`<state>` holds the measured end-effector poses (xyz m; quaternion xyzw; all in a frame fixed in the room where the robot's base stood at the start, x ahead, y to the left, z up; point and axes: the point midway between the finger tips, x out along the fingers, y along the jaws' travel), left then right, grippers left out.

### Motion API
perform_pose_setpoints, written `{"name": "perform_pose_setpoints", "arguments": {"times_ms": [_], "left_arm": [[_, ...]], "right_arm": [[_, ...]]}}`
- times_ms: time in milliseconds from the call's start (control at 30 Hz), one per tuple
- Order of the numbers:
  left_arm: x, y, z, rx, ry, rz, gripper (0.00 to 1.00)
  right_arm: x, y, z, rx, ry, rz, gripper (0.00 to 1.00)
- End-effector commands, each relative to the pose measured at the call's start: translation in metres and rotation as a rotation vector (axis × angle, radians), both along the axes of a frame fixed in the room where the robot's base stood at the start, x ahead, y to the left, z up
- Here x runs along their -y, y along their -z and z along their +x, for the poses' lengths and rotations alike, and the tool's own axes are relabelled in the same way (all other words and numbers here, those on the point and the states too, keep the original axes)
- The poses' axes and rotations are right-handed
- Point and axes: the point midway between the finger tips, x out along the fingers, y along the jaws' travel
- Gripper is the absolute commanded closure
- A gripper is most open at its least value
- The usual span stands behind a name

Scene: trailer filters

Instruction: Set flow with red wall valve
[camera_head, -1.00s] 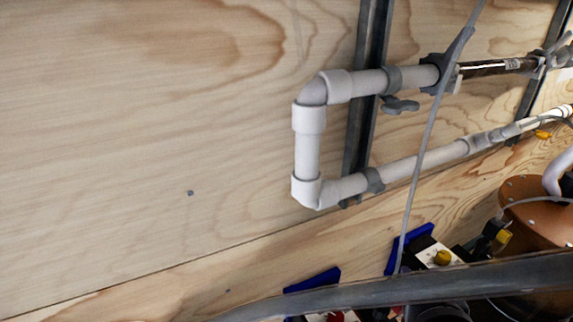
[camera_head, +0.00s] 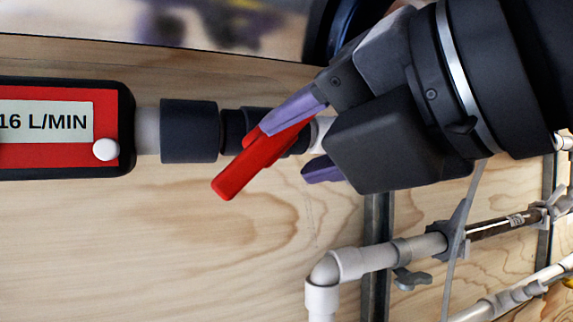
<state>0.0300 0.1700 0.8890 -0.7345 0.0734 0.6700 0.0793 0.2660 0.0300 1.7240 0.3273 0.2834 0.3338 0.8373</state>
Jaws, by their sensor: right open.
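The red valve handle (camera_head: 240,172) sits on a dark valve body in the pipe along the wood wall. It slants down to the left. My right gripper (camera_head: 286,150) comes in from the upper right with its purple fingers apart. The upper finger overlaps the handle's upper part in the picture; the lower finger is below and right of the handle. I cannot tell whether either finger touches it. The red flow meter (camera_head: 60,154) at the left edge reads "16 L/MIN", its label cut off by the frame. My left gripper is not in view.
White pipes (camera_head: 375,258) with a grey clamp run along the wall at the lower right. A thin grey hose (camera_head: 461,225) hangs behind my right arm. The bare plywood wall (camera_head: 150,250) below the valve is clear.

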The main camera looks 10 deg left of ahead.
Motion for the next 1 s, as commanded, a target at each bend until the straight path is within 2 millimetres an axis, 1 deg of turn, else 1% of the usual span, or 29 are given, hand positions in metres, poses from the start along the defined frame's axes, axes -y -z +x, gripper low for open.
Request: {"name": "perform_pose_setpoints", "arguments": {"times_ms": [33, 100, 200, 333, 467, 700, 867, 900, 933, 1000], "left_arm": [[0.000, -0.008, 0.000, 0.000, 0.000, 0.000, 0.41], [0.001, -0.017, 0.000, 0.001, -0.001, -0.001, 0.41], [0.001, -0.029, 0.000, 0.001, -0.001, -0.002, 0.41], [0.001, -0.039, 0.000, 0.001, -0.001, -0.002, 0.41], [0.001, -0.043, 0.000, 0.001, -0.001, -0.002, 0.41], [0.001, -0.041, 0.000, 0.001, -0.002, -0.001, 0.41], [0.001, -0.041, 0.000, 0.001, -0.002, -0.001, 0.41], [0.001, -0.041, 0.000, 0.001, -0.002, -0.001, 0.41], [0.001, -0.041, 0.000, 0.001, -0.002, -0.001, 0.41], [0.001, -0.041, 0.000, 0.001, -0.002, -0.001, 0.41]], "right_arm": [[-0.008, 0.000, 0.006, -0.004, -0.005, -0.004, 0.53], [-0.021, 0.003, 0.016, -0.005, -0.008, -0.004, 0.53], [-0.040, 0.009, 0.031, -0.006, -0.009, -0.004, 0.53], [-0.058, 0.016, 0.045, -0.004, -0.010, -0.002, 0.53], [-0.066, 0.021, 0.051, -0.002, -0.011, -0.002, 0.53], [-0.067, 0.023, 0.052, -0.001, -0.012, -0.001, 0.53], [-0.067, 0.023, 0.052, -0.001, -0.012, -0.001, 0.87], [-0.067, 0.023, 0.052, -0.001, -0.012, -0.001, 0.95], [-0.067, 0.023, 0.052, -0.001, -0.012, -0.001, 1.00], [-0.067, 0.023, 0.052, -0.001, -0.012, -0.001, 1.00]]}}
